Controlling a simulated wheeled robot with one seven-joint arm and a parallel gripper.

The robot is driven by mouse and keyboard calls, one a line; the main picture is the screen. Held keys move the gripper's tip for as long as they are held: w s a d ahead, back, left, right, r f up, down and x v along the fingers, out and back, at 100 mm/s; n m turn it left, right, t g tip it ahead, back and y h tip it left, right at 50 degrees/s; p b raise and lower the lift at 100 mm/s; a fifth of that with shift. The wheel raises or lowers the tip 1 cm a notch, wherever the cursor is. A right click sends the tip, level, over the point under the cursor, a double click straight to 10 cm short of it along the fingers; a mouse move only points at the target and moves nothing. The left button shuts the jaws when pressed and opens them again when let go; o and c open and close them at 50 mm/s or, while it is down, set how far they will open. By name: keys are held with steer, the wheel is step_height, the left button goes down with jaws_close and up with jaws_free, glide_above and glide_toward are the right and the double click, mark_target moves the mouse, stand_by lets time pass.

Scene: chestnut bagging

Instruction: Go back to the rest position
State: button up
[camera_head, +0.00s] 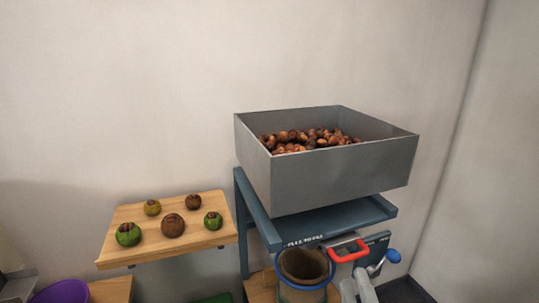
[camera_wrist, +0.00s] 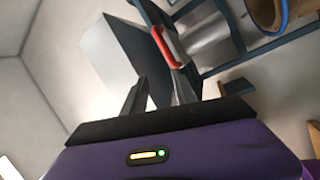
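My gripper (camera_wrist: 160,92) shows in the wrist view with its two dark fingers apart and nothing between them. A red handle (camera_wrist: 160,48) with a grey plate lies just beyond the fingertips. I cannot tell whether a finger touches it. In the head view the same red handle (camera_head: 348,251) sits at the front of the blue stand, under the grey hopper (camera_head: 340,180). Pale grey parts below the handle are cut off by the lower edge, and I cannot tell whether they are my fingers.
Brown chestnuts (camera_head: 305,138) fill the hopper on the blue stand (camera_head: 244,215). A blue-rimmed sack (camera_head: 304,268) is below it, with a blue-knobbed crank (camera_head: 393,256) at right. A wooden shelf (camera_head: 190,228) holds several fruits. A purple container (camera_head: 65,291) is at lower left.

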steer(key=s+d+f+m+g, duration=0.1)
steer(key=s+f+m+g, duration=0.1)
steer(key=s, duration=0.9)
steer(key=s+d+f+m+g, duration=0.1)
steer(key=s+f+m+g, duration=0.1)
steer(key=s+f+m, duration=0.2)
steer(key=s+d+f+m+g, duration=0.1)
steer(key=s+f+m, duration=0.2)
steer(key=s, duration=1.6)
steer(key=m, duration=0.4)
steer(key=shift+s+m+g, duration=0.3)
steer(key=shift+s+g, duration=0.05)
steer(key=shift+g, duration=0.05)
